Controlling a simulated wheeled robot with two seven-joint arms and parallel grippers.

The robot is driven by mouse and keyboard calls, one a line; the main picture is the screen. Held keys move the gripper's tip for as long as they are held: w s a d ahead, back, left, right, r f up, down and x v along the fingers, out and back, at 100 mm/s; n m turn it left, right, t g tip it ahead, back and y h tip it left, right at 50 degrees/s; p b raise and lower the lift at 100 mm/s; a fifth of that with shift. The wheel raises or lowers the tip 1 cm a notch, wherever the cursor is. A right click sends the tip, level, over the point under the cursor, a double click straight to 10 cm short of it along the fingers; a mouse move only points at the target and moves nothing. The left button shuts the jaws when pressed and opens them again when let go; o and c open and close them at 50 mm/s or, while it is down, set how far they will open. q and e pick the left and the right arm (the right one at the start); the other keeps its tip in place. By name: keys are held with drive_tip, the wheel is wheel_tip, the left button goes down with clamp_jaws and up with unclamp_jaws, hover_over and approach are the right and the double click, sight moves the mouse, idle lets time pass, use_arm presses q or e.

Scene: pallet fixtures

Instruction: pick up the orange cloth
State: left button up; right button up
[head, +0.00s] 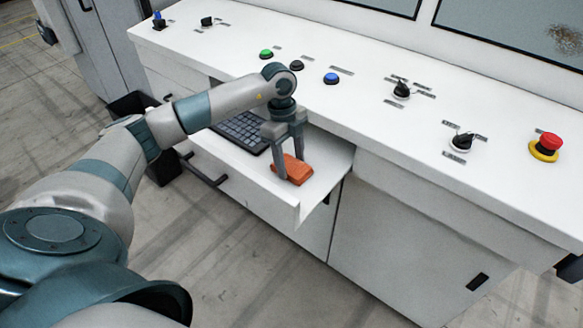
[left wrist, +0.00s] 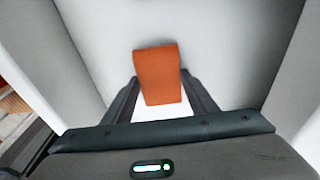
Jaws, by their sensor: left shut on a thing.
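The orange cloth (head: 294,168) is a small folded block on the white pull-out shelf (head: 276,193) of the console, near the shelf's right end. My left gripper (head: 288,175) points down over it, with its two fingers on either side of the cloth, shut on it. In the left wrist view the cloth (left wrist: 158,74) lies between the dark fingers (left wrist: 160,90), its far end reaching past the fingertips. I cannot tell whether the cloth is clear of the shelf. My right gripper is not in view.
A dark keyboard (head: 243,131) lies on the shelf left of my gripper. The white console top (head: 330,105) overhangs behind it, with a green button (head: 266,54), blue button (head: 331,78), black knobs and a red emergency stop (head: 549,142). A black bin (head: 136,105) stands at the left.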

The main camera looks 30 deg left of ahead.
sight(293, 166)
use_arm(q)
drive_tip(key=shift+r, duration=0.1)
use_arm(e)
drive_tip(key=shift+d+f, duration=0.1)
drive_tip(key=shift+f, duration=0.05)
